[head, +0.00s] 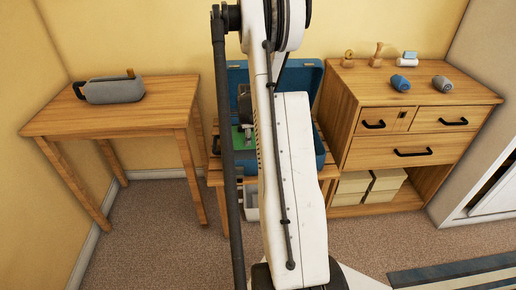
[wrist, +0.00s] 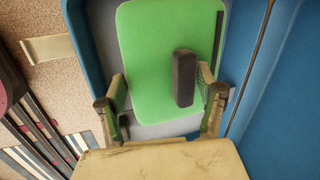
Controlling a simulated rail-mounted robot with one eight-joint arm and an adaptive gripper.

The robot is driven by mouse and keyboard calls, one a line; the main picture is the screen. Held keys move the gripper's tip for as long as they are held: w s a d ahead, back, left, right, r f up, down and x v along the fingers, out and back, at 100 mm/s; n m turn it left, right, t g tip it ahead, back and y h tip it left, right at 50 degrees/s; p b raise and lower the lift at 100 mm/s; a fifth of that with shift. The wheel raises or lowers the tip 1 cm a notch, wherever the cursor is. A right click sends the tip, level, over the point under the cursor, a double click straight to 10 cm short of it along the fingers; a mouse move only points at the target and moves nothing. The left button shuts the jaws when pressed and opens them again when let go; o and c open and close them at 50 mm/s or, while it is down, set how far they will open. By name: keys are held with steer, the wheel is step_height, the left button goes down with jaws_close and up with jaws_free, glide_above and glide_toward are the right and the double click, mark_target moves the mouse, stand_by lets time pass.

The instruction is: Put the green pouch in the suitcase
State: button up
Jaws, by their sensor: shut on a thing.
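The green pouch (wrist: 145,40) is a flat, bright green piece with a dark grey block-shaped grip (wrist: 184,78) on it. My gripper (wrist: 163,105) is shut on the pouch, with one finger on each side of the grip. The open blue suitcase (head: 305,78) stands on a low wooden bench, and its blue wall (wrist: 76,22) and grey lining surround the pouch in the wrist view. In the head view a green edge of the pouch (head: 238,138) shows within the suitcase, mostly hidden by my arm. I cannot tell whether the pouch touches the lining.
A wooden table (head: 60,122) at left carries a grey bag (head: 115,91). A wooden dresser (head: 400,105) at right bears a blue roll (head: 400,84), a grey roll (head: 442,83) and small items. The suitcase's raised lid stands at the back. Carpet between table and bench is clear.

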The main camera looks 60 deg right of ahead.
mark_target(247, 148)
step_height(247, 148, down, 9)
steer(key=shift+r+b, duration=0.1)
steer(key=shift+b, duration=0.75)
steer(key=o, duration=1.9)
steer(key=shift+c, duration=0.2)
steer(key=shift+r, duration=0.1)
steer(key=p+v, duration=0.2)
steer(key=v, duration=1)
